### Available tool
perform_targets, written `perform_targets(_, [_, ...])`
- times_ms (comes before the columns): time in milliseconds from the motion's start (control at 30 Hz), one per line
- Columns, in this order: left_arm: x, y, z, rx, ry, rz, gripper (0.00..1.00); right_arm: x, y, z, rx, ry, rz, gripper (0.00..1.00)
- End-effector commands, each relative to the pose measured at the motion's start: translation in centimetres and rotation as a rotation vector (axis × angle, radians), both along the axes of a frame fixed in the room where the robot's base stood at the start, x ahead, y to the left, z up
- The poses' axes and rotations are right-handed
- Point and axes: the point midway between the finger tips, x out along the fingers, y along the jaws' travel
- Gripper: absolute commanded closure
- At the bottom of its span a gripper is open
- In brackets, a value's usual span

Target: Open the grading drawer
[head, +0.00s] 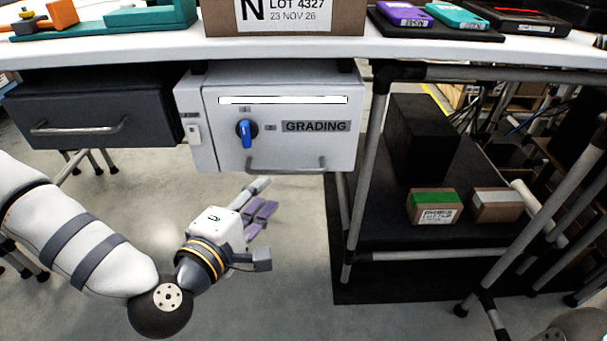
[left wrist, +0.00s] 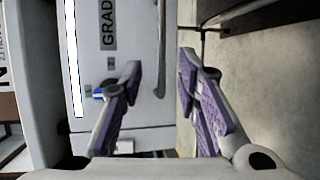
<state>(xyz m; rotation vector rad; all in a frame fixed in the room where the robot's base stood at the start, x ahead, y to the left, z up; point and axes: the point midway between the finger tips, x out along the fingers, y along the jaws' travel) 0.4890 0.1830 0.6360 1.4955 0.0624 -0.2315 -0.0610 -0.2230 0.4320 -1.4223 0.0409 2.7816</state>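The grading drawer (head: 310,100) is a pale grey unit under the bench, with a "GRADING" label (head: 316,126). Its front looks shut. A bar handle (head: 287,169) runs along the lower front and also shows in the left wrist view (left wrist: 161,45). My left gripper (head: 262,202) is open and empty, below the handle in the head view. In the left wrist view, the handle lies ahead, between the lines of the two fingers (left wrist: 160,72); contact is not visible. My right gripper is not in view.
A dark drawer (head: 90,110) with its own handle is to the left. A white switch box (head: 194,134) sits beside the grading drawer. A tube-frame shelf (head: 400,240) with small cartons stands right. The bench top (head: 350,48) overhangs above; the floor below is open.

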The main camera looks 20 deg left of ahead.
Motion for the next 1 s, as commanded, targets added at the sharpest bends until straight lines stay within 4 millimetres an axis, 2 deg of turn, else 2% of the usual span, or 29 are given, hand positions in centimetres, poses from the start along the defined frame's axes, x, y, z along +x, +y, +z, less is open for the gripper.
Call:
perform_targets(200, [5.6, -0.7, -1.3, 0.002, 0.001, 0.000, 0.70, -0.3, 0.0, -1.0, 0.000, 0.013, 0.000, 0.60])
perform_targets(400, [9.0, -1.2, -2.0, 0.003, 0.003, -0.002, 0.70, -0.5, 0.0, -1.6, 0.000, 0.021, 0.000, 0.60])
perform_targets(533, [9.9, -1.3, -2.1, 0.003, 0.005, -0.003, 0.70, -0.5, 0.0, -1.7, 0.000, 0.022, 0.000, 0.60])
perform_targets(767, [9.9, -1.3, -2.0, 0.002, 0.005, -0.003, 0.70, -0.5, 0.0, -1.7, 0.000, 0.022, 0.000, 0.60])
perform_targets(900, [9.9, -1.3, -2.0, 0.003, 0.005, -0.003, 1.00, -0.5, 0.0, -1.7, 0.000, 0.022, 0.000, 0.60])
perform_targets(1000, [9.9, -1.3, -2.0, 0.002, 0.005, -0.003, 1.00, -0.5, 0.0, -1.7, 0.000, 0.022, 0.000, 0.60])
